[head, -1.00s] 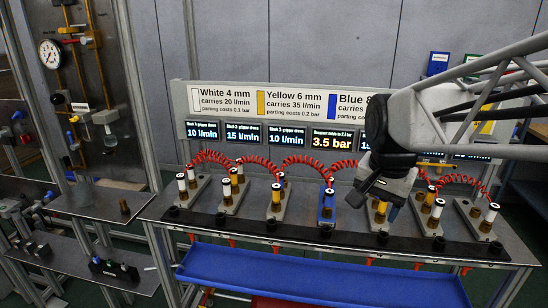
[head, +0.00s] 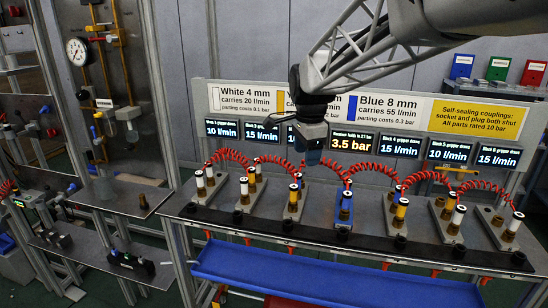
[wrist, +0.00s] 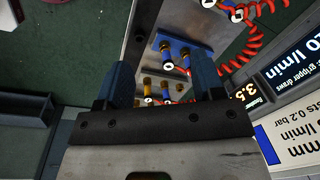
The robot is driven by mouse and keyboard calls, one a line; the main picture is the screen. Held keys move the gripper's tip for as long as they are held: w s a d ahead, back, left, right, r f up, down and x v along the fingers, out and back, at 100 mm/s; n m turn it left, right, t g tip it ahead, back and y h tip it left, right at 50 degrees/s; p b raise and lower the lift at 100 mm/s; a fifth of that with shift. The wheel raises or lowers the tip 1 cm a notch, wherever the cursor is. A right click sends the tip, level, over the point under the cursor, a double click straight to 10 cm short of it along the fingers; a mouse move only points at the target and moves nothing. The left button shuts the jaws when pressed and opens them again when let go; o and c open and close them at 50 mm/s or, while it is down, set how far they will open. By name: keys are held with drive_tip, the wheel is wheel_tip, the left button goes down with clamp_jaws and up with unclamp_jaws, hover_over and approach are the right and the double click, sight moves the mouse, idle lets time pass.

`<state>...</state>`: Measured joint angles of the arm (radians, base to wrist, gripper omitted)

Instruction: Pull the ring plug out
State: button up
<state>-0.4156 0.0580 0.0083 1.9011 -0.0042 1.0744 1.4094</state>
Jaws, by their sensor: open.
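My gripper (head: 311,155) hangs above the row of coupling blocks, near the middle and left of the blue block (head: 343,212). In the wrist view its two dark blue fingers stand apart, with nothing held between them. A blue plug (head: 345,200) stands on the blue block under a red coiled hose. Yellow plugs (head: 293,195) and white plugs (head: 244,190) stand on the neighbouring blocks. I cannot tell which one is the ring plug.
Red coiled hoses (head: 375,170) arch between the blocks. Flow displays (head: 399,145) stand behind, one reading 3.5 bar. A dark rail (head: 290,230) runs along the bench front, with a blue tray (head: 330,275) below. A gauge panel (head: 100,60) stands at left.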

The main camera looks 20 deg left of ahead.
drive_tip(key=w+a+f+m, duration=0.2)
drive_tip(key=w+a, duration=0.2)
drive_tip(key=a, duration=0.5)
drive_tip(key=w+a+f+m, duration=0.2)
drive_tip(key=w+a+f, duration=0.15)
drive_tip(key=a, duration=0.65)
drive_tip(key=m+g, duration=0.1)
drive_tip(key=m, duration=0.3)
approach(199, 173)
drive_tip(key=f, duration=0.5)
drive_tip(key=shift+w+a+f, duration=0.2)
drive_tip(key=shift+w+a, duration=0.05)
drive_tip(key=shift+a, duration=0.05)
drive_tip(key=shift+f, duration=0.1)
drive_tip(key=shift+f, duration=3.8)
drive_tip(key=shift+c, duration=0.2)
drive_tip(key=c, duration=1.1)
drive_tip(key=shift+o, duration=0.2)
drive_tip(key=shift+r, duration=0.9)
